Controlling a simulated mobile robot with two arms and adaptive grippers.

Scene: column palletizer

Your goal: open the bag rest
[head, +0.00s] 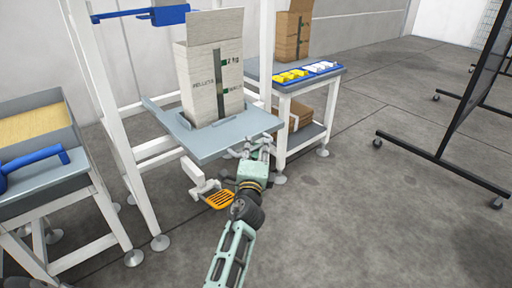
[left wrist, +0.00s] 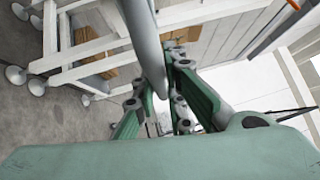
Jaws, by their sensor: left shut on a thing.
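The bag rest (head: 262,124) is a blue-grey plate on the white frame, with its near right edge toward me. A pale bag (head: 214,88) with printed text, its top flap open, stands upright on it. My left gripper (head: 257,145) is at the plate's near right edge, shut on it. In the left wrist view the gripper's green fingers (left wrist: 160,108) lie on both sides of the plate (left wrist: 148,40), seen edge-on. The exact finger contact is partly hidden. My right gripper is in neither view.
An orange grated pedal (head: 219,199) sits low in front of the frame. A side table (head: 330,76) with blue trays and a brown carton (head: 293,34) is behind right. A grey bin (head: 38,115) stands left. Floor at right is clear up to a wheeled dark screen (head: 470,100).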

